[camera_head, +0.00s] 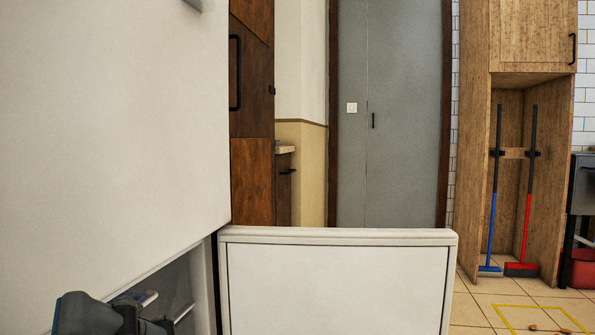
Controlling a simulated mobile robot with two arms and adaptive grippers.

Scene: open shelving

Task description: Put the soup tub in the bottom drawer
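The soup tub is not in view. A white panel (335,285) stands out to the right from the lower part of a large white unit (110,130). It borders a grey, shadowed opening (190,280) at lower left. I cannot tell whether this panel is a drawer front or a swung-open door, and the inside is mostly cut off. My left gripper (135,312), dark and partly cut off by the bottom edge, is at the opening. Its fingertips are unclear, so I cannot see whether it holds anything. My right gripper is not in view.
A brown wooden cabinet (251,90) and a grey door (405,120) stand behind. At right, a wooden closet (480,130) holds a blue broom (491,225) and a red broom (526,225).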

